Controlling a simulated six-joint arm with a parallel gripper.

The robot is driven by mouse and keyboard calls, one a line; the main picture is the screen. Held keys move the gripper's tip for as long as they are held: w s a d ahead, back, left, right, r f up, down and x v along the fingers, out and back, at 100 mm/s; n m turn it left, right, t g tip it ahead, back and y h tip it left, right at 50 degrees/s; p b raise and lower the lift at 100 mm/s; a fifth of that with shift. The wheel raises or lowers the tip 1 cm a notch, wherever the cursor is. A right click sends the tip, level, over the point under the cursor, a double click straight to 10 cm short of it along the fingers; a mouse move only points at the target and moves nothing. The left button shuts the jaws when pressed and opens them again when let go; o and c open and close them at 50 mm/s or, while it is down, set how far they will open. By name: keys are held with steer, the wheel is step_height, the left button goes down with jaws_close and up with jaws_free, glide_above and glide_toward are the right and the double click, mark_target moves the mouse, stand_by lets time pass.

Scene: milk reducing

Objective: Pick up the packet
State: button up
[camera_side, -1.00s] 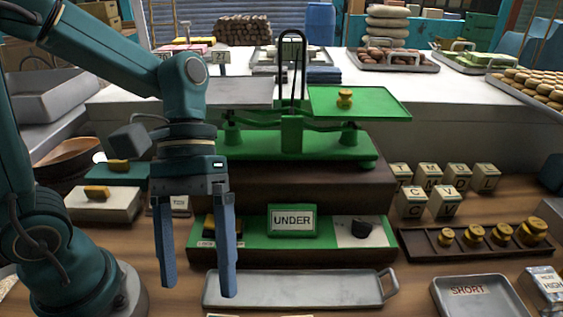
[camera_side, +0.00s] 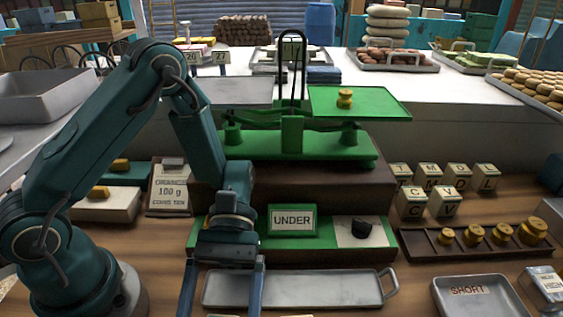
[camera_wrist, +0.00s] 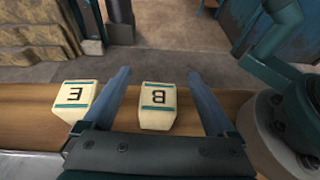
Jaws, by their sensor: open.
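Neither shows clearly in the side view.
A green balance scale (camera_side: 297,150) with a brass weight (camera_side: 345,99) stands on a dark step behind my gripper. An UNDER sign (camera_side: 292,220) is below it. Brass weights in a rack (camera_side: 475,241), lettered blocks (camera_side: 444,203) and a SHORT tray (camera_side: 480,299) are right.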

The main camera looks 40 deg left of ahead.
steer(key=shift+f, duration=0.45)
step_height(320, 180, down, 2)
steer(key=shift+f, duration=0.1)
steer(key=shift+x, duration=1.05)
steer(key=shift+s+d+f, duration=0.25)
steer(key=shift+s+f, duration=0.05)
steer(key=shift+f, duration=0.05)
jaws_close()
